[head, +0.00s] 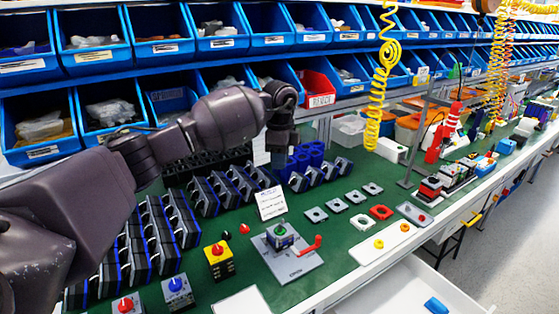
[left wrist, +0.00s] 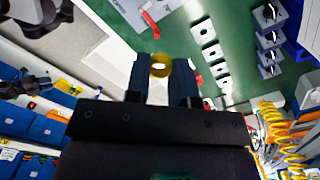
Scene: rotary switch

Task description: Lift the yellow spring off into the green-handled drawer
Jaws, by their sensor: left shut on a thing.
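My left gripper (left wrist: 160,75) is shut on a yellow ring-shaped piece, the yellow spring (left wrist: 161,64), held between its two dark fingers in the left wrist view. In the head view my left gripper (head: 283,150) hangs above the back of the green bench, near the blue bins. The spring cannot be made out there. A white drawer (head: 385,292) stands open at the bench's front, bottom right, with a blue piece (head: 435,305) inside. No green handle can be made out on it. My right gripper does not show.
A grey plate (head: 290,264) with a green-topped switch and red lever stands mid-bench. Black holders (head: 145,235) line the left. A yellow coiled hose (head: 380,85) hangs at the back.

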